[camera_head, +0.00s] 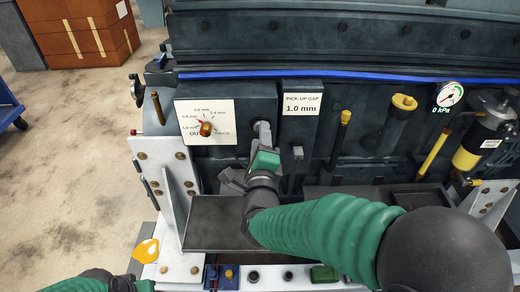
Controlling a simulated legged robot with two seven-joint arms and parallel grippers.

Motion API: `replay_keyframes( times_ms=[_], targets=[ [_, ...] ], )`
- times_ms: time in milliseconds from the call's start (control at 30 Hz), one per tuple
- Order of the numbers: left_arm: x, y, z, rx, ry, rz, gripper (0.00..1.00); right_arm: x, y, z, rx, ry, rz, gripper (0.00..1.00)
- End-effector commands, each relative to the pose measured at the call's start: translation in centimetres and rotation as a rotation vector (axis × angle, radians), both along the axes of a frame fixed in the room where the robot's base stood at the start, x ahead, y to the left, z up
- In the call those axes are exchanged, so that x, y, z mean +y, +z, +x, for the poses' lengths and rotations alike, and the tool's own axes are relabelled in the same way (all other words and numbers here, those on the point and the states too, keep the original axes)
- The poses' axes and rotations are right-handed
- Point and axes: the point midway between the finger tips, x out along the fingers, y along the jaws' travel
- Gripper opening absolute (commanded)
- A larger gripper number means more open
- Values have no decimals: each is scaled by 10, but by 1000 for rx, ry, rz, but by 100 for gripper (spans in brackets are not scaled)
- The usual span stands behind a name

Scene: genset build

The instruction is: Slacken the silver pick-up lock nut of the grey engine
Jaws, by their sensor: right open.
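The grey engine (350,80) fills the back of the view. On its left side is a white dial plate (222,108) with gap marks, and a brass knob (206,129) with a red pointer sits on it. A sign beside it reads PICK-UP GAP 1.0 mm (302,104). My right gripper (254,152) is open in front of the engine, just right of and below the dial plate. I cannot make out the silver lock nut for certain; the gripper covers part of that area. My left gripper (130,285) is only partly seen at the bottom left edge, and its jaws are unclear.
A dark tray (215,225) lies below the dial plate, beside a white bracket (172,200). An orange-yellow item (146,250) is at lower left. Open floor lies at left.

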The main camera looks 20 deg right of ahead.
Motion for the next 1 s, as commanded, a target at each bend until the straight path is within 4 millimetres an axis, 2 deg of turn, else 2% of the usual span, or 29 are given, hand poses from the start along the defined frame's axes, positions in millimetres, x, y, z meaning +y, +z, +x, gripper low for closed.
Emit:
replay_keyframes(
  times_ms=[33,100,167,300,533,1000],
  targets=[
    [0,-32,0,0,0,0,36,0,-14,0,-36,1,97,46],
    [0,-52,0,0,0,0,36,0,-14,0,-75,1,234,46],
    [0,-62,0,0,0,0,36,0,-10,0,-96,2,323,46],
    [0,-57,0,0,0,0,36,0,0,0,-107,1,381,46],
    [0,-56,0,-1,0,0,36,0,0,2,-105,0,376,46],
    [0,-64,0,0,0,0,36,-8,0,27,-106,-1,372,46]
  ],
)
